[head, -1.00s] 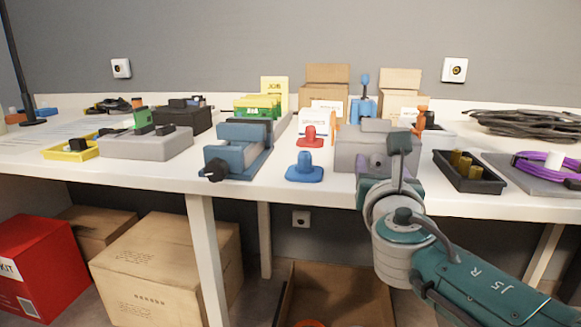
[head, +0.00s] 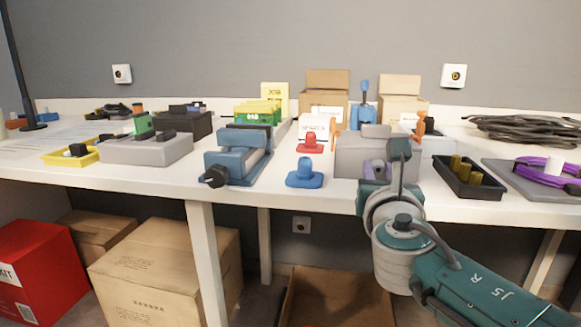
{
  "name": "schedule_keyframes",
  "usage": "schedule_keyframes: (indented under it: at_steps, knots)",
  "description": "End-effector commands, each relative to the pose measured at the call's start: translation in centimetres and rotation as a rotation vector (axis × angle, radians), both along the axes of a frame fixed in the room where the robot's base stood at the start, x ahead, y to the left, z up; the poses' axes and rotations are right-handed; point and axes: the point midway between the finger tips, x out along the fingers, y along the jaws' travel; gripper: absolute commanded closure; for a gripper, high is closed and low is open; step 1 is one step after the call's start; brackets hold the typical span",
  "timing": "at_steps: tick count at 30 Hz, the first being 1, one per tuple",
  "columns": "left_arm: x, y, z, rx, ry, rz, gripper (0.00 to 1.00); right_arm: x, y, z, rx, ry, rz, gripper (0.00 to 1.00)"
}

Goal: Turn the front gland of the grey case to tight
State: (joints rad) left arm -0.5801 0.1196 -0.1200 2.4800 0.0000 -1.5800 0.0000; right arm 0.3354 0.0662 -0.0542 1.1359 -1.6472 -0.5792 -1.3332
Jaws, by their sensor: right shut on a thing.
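The grey case (head: 352,157) stands near the front edge of the white table, right of centre. Its front gland (head: 377,170) is a small purplish-grey knob low on the front face, partly covered by my right gripper. My right gripper (head: 384,176) reaches up from the lower right and is shut on the gland, as far as I can see. The fingertips are small and partly hidden by the wrist. How tight the gland is cannot be seen. My left gripper is not in view.
Left of the case stand a blue stopper-like part (head: 305,174), a red one (head: 310,143) and a blue vise (head: 236,160). To the right are a black tray (head: 470,186) with brass-coloured cylinders and a grey plate with a purple cable (head: 545,170). Cartons (head: 326,92) stand behind.

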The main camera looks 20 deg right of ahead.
Motion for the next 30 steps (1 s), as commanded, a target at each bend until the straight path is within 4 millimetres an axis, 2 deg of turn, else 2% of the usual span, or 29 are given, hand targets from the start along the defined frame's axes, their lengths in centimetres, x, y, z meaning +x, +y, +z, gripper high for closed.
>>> schedule_keyframes:
  at_steps: [8,14,30]
  knots:
    - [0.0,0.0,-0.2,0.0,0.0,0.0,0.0,0.0,0.0,0.0,0.022,-0.014,0.0,1.0]
    - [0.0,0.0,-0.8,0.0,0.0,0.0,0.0,0.0,0.0,-0.1,0.101,-0.063,0.0,1.0]
    - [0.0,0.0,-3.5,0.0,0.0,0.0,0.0,0.0,-0.1,-0.2,0.514,-0.317,0.001,1.0]
